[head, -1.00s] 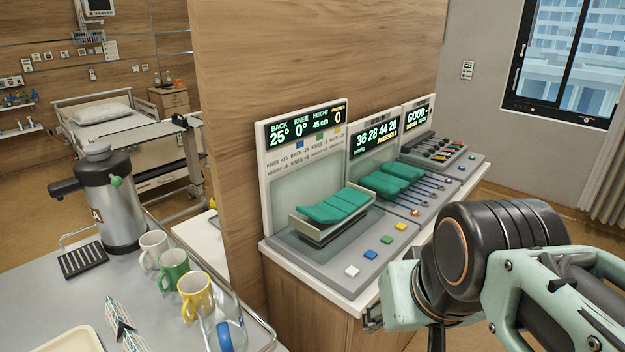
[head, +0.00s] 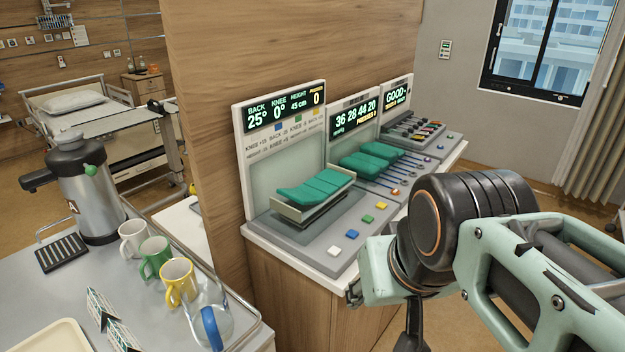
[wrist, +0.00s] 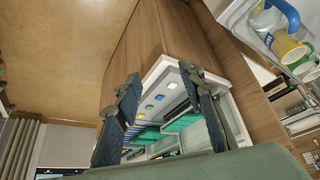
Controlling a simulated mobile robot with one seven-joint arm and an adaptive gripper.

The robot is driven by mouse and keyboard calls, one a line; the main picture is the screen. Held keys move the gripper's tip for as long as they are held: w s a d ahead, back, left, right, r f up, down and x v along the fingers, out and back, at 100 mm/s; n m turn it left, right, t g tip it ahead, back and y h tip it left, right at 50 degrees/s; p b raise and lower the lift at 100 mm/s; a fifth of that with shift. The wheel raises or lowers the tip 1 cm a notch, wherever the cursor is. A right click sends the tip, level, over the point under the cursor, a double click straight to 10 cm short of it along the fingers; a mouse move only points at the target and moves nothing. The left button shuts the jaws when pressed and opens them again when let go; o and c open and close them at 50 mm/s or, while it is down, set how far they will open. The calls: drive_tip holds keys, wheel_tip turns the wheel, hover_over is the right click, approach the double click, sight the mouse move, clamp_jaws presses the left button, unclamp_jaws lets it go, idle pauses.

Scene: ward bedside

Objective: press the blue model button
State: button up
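The blue model button (head: 352,235) sits on the front ledge of the nearest console, between a white button (head: 334,250) and a green button (head: 368,219). A yellow button (head: 381,206) is beyond the green one. In the wrist view the blue button (wrist: 160,97) shows between my fingers, some way off. My gripper (wrist: 160,73) is open and empty, its two dark fingers spread apart. It touches no button. In the head view my arm is to the right of the console and its fingers are not clear. A green bed model (head: 316,186) stands behind the buttons.
The console's display (head: 284,107) reads back 25°, knee 0°, height 45 cm, pressed 0. Two more consoles stand beyond it. A grey table at the left holds several mugs (head: 178,281), a flask (head: 85,190) and a clear jug (head: 208,318). A wood partition (head: 215,110) stands between.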

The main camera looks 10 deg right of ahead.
clamp_jaws()
idle(1.3)
